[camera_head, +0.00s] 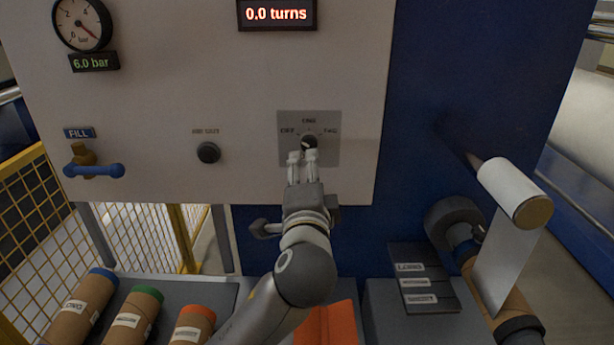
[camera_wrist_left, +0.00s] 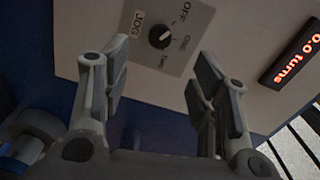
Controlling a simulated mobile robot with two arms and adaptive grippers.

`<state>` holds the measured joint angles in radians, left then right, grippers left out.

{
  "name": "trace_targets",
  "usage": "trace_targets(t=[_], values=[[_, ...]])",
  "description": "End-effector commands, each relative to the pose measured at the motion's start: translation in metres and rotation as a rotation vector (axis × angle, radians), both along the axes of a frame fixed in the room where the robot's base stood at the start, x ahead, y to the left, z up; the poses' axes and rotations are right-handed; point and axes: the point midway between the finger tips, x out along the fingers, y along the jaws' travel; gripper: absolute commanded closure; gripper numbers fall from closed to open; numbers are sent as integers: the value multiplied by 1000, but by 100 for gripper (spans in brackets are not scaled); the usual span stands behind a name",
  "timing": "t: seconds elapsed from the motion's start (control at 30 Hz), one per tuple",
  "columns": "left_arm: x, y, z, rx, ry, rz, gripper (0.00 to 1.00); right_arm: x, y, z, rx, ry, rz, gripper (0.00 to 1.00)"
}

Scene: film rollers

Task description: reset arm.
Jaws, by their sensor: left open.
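My left gripper (camera_head: 302,158) is in front of the white panel, just below a black rotary knob (camera_head: 309,142) on a grey plate (camera_head: 327,153) marked OFF, ONE and TWO. In the left wrist view my left gripper (camera_wrist_left: 158,90) is open, with its two fingers apart and nothing between them. The knob (camera_wrist_left: 159,37) shows beyond the fingertips in that view, apart from them. A JOG label is on the plate's edge there. My right gripper is not in view.
The panel carries a gauge (camera_head: 82,24), a blue valve handle (camera_head: 94,170), a black button (camera_head: 208,152) and a display (camera_head: 277,14) reading 0.0 turns. Cardboard rollers (camera_head: 130,319) lie lower left. A white film roll (camera_head: 513,190) sticks out at right. A yellow fence (camera_head: 40,225) stands left.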

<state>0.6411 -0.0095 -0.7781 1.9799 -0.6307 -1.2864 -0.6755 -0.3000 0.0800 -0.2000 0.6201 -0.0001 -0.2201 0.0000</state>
Motion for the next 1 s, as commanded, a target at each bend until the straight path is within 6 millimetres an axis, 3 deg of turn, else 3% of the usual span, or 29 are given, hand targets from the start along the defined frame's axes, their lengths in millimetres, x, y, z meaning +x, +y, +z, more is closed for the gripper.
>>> trace_targets(t=[0.27, 0.37, 0.47, 0.67, 0.8, 1.0], values=[[0, 0, -1, -1, 2, 0, 46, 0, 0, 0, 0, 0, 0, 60], [-1, 5, -12, -25, 31, 4, 46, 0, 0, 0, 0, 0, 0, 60], [-6, 19, -44, -100, 113, 16, 46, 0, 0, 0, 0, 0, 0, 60], [-39, 64, -148, -360, 383, 94, 46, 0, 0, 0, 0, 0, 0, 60], [-80, 96, -216, -540, 563, 185, 46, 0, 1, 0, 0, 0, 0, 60], [-158, 139, -296, -766, 787, 356, 46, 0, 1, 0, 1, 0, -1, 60]])
